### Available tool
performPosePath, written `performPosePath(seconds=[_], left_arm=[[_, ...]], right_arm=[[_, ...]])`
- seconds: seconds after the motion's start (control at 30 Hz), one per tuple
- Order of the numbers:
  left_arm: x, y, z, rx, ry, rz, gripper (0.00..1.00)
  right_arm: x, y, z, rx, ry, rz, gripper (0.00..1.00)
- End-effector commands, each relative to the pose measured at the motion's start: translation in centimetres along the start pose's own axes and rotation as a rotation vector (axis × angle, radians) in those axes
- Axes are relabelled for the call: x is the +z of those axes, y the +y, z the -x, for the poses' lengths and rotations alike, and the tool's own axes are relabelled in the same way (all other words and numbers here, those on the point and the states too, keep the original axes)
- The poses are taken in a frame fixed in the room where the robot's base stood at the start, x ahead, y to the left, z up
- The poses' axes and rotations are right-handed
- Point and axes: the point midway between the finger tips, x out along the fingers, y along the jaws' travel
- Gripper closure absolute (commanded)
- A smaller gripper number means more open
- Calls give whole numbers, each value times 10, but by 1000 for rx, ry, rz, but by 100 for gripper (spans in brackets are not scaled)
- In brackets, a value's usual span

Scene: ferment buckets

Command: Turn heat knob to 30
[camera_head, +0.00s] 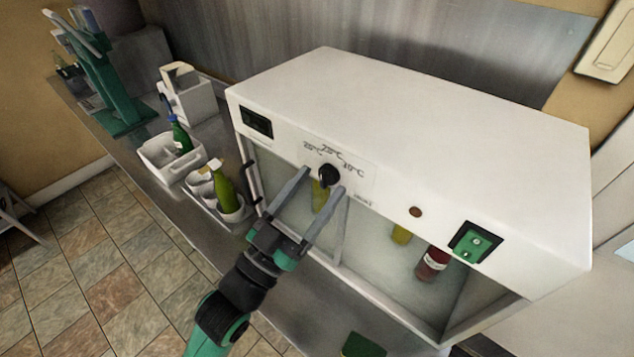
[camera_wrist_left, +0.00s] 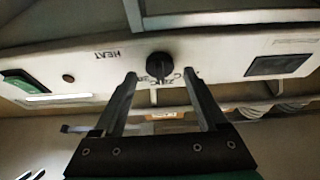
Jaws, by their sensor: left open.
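The heat knob (camera_head: 328,175) is a round black dial on the front panel of the white heating cabinet (camera_head: 420,130). Printed temperature marks curve above it in the head view. In the left wrist view the knob (camera_wrist_left: 159,65) sits just beyond my fingertips, with the word HEAT beside it. My left gripper (camera_head: 322,178) is open, with one finger towards each side of the knob. I cannot tell whether the fingers touch it. In the left wrist view the fingers (camera_wrist_left: 159,76) stand apart with nothing between them. My right gripper is out of view.
A green switch (camera_head: 474,242) and a small brown button sit right of the knob. A red bottle (camera_head: 432,263) stands inside the cabinet. White containers (camera_head: 171,158) with green bottles stand left of it on the steel counter. A green press stands at the far left.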

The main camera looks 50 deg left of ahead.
Motion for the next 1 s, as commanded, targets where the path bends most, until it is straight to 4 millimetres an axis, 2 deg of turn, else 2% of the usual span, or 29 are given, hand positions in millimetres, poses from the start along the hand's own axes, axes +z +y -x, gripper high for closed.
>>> performPosePath(seconds=[0.1, 0.33, 0.37, 0.7, 0.77, 1.0], left_arm=[[0, 0, -7, 0, 0, 0, 26], [0, 0, -7, 0, 0, 0, 26], [0, 0, -7, 0, 0, 0, 29], [0, 0, -7, 0, 0, 0, 90], [0, 0, -7, 0, 0, 0, 100], [0, 0, -7, 3, 0, -8, 100]], right_arm=[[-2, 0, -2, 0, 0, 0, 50], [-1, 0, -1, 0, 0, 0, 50], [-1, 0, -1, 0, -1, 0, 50], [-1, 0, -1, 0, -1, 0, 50], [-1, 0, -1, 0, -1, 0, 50], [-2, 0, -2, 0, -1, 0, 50]])
